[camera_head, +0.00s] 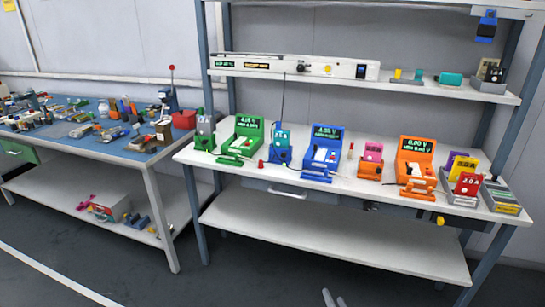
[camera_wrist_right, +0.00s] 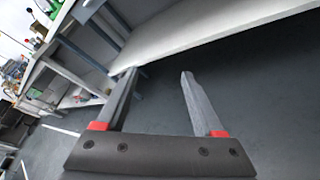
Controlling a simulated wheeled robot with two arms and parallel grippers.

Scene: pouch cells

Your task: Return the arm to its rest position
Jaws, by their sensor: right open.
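My right gripper (camera_head: 333,299) shows only as fingertips at the bottom edge of the head view, low in front of the workbench and apart from it. In the right wrist view my right gripper (camera_wrist_right: 158,75) has its two grey fingers spread, with nothing between them. On the workbench top stand a green tester (camera_head: 248,128), a blue tester (camera_head: 327,132) and an orange tester (camera_head: 416,148), each with a lit display. Pale flat pieces lie on their fronts; whether these are pouch cells is too small to tell. My left gripper is not in view.
The workbench's lower shelf (camera_head: 330,235) is bare. A second table (camera_head: 80,142) with a blue top, crowded with tools, stands at the left. Small coloured devices, such as a red one (camera_head: 467,184), stand at the bench's right end. The grey floor (camera_head: 190,285) in front is clear.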

